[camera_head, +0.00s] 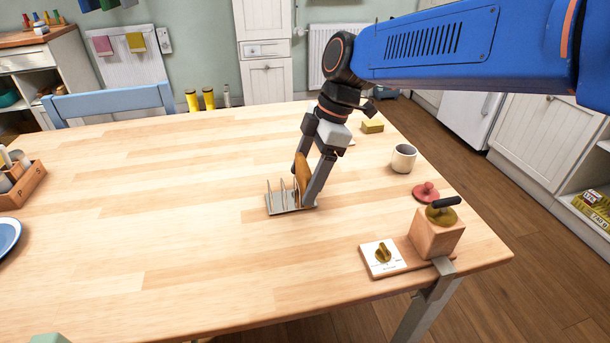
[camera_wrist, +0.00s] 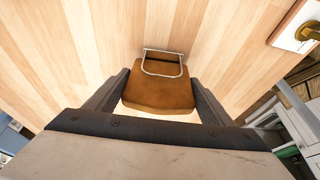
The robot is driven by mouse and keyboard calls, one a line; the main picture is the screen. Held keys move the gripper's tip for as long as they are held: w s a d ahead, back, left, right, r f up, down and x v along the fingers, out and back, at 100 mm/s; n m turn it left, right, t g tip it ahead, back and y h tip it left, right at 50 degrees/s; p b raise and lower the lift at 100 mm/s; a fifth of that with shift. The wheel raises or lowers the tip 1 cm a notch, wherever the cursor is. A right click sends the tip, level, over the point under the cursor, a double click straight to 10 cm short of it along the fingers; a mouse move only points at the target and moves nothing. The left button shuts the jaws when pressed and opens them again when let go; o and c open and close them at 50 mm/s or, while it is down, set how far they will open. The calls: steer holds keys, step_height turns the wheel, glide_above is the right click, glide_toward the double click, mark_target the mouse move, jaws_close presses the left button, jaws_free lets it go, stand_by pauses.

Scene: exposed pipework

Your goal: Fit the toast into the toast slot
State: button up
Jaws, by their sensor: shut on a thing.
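The toast (camera_head: 303,172) is a brown slice held upright between my gripper's fingers (camera_head: 308,178) at the right end of the metal toast rack (camera_head: 284,201). Its lower edge is down among the rack's wires; I cannot tell how deep it sits in the slot. In the wrist view the toast (camera_wrist: 158,92) lies between the two dark fingers (camera_wrist: 160,98), with a wire loop of the rack (camera_wrist: 163,50) crossing its far part. The rack's other slots, to the left, look empty.
A white mug (camera_head: 403,158), a red lidded item (camera_head: 425,192) and a yellow block (camera_head: 372,126) stand to the right.

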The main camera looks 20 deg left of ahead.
steer(key=shift+f, duration=0.1)
steer(key=o, duration=0.7)
steer(key=shift+c, duration=0.2)
steer(key=v, duration=1.2)
